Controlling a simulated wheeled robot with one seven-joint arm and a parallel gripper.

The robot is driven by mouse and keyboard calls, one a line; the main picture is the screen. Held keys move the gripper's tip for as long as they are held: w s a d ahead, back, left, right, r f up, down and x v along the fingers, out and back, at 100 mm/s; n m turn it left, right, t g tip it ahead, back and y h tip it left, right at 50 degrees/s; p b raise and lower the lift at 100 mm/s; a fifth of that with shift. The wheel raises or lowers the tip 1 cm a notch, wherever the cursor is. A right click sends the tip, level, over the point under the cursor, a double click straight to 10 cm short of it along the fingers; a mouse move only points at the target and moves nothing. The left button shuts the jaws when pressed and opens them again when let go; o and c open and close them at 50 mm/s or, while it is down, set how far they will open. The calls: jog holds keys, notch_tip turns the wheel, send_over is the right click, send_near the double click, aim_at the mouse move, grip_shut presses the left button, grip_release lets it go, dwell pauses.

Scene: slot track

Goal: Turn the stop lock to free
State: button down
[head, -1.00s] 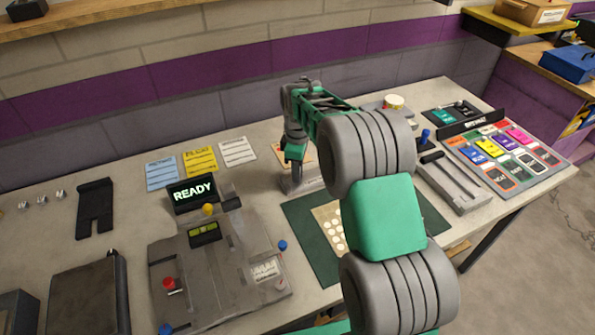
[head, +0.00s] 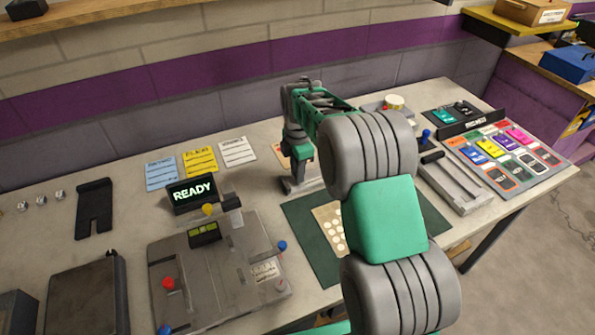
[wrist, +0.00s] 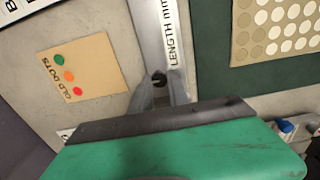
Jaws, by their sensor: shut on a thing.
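In the wrist view, a pale rail (wrist: 157,30) marked LENGTH runs up the middle. My gripper (wrist: 159,88) is over the rail, its two grey fingers shut on a small dark knob (wrist: 159,77), which seems to be the stop lock. The fingers and my green gripper body hide most of it, and I cannot read its setting. In the head view, my gripper (head: 291,180) points down onto the rail, behind the dark green mat; the knob is too small to make out there.
A tan card with coloured dots (wrist: 85,68) lies left of the rail. The dark green mat (head: 305,225) with a dotted sheet (head: 331,228) is in front. A grey machine (head: 220,265) with a READY display (head: 192,194) stands left; a grey slotted block (head: 455,185) stands right.

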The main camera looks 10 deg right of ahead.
dwell(0.4)
jog(key=c, duration=1.3)
grip_release()
jog(key=shift+o, duration=0.2)
notch_tip(320, 180, up, 8)
jog(key=shift+d+f+b, duration=0.1)
jog(key=shift+b, duration=0.35)
jog(key=shift+s+r, duration=0.2)
jog(key=shift+r, duration=0.1)
jog(key=s+r+m+t, duration=0.1)
jog(key=s+r+m, duration=0.1)
jog(key=s+m, duration=0.4)
jog(key=s+r+m+t, duration=0.1)
jog(key=s+r+m, duration=0.2)
jog(key=s+m, duration=0.3)
jog(key=s+f+m, duration=0.2)
jog(key=s+m, duration=0.2)
jog(key=s, duration=0.2)
jog(key=s+f+m+t, duration=0.1)
jog(key=s+f+m, duration=0.1)
jog(key=s+m, duration=0.2)
jog(key=s, duration=0.3)
jog(key=shift+f, duration=0.35)
